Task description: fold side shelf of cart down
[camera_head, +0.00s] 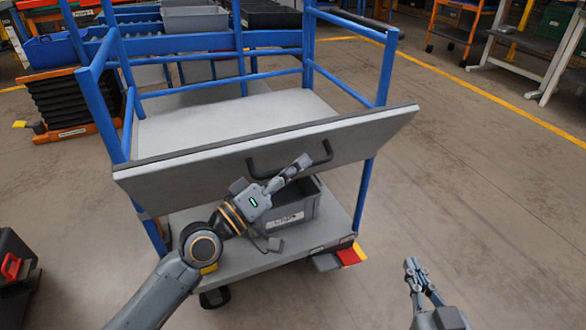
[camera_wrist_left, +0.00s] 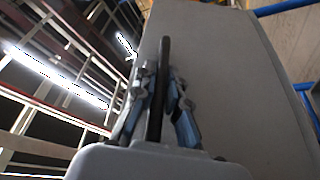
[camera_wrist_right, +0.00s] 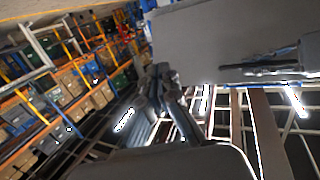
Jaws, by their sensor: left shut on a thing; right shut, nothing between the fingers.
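The cart's side shelf (camera_head: 210,180) is a grey panel with a dark edge along the near side of the blue cart (camera_head: 225,115). It stands at a slant, its upper edge looking longer than its lower one. Its dark handle (camera_head: 262,174) is on the face towards me and shows in the left wrist view (camera_wrist_left: 165,52). My left gripper (camera_head: 302,163) is shut on the handle, with its fingers on both sides of the bar in the left wrist view. My right gripper (camera_head: 413,265) is shut and empty, low at the right, apart from the cart.
A grey labelled bin (camera_head: 300,212) stands on the cart's lower deck (camera_head: 240,258), under the shelf. A dark case with a red handle (camera_head: 12,265) is at the left edge. The floor (camera_head: 480,190) to the right is clear. Other carts and racks stand behind.

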